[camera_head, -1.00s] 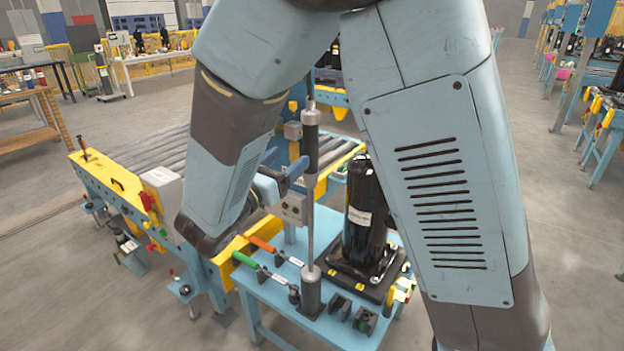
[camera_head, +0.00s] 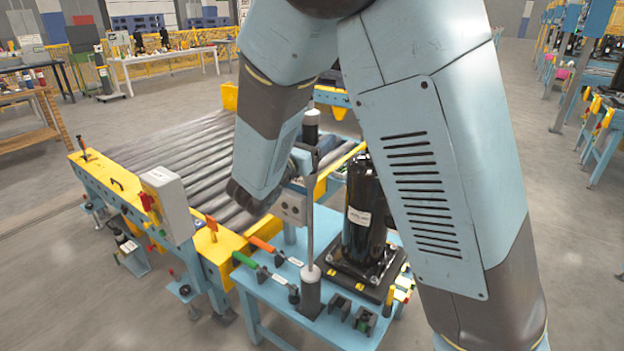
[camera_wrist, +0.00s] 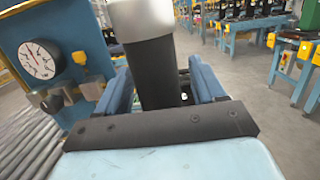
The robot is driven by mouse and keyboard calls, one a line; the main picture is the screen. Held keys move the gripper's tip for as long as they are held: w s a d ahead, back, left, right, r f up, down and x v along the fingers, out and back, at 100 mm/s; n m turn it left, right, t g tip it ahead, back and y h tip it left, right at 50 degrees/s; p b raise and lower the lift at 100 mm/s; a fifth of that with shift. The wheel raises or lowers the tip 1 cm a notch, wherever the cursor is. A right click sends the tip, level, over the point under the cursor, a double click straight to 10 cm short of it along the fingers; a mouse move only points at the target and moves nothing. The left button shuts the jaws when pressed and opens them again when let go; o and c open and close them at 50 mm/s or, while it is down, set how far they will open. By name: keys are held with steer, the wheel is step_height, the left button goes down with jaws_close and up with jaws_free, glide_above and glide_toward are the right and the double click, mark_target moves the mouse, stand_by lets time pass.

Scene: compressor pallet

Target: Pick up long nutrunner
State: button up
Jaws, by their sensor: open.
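The long nutrunner (camera_head: 311,225) stands upright at the front of the blue work table (camera_head: 262,301). It has a dark upper grip, a long thin grey shaft and a dark lower end. In the wrist view its dark grip (camera_wrist: 160,80) with a pale collar above lies between the two blue fingers of my gripper (camera_wrist: 160,68). The fingers are open, one on each side, and I cannot tell whether either touches it. In the head view my gripper (camera_head: 308,160) is at the upper part of the tool, partly hidden by my arm.
A black compressor (camera_head: 364,215) stands just right of the nutrunner. Tools with orange (camera_head: 261,244) and green (camera_head: 244,260) handles lie to the left. A roller conveyor (camera_head: 185,160) runs behind. A blue panel with a gauge (camera_wrist: 38,60) is close on the left in the wrist view.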

steer(key=shift+w+d, duration=0.1)
jaws_close()
stand_by(0.7)
stand_by(0.3)
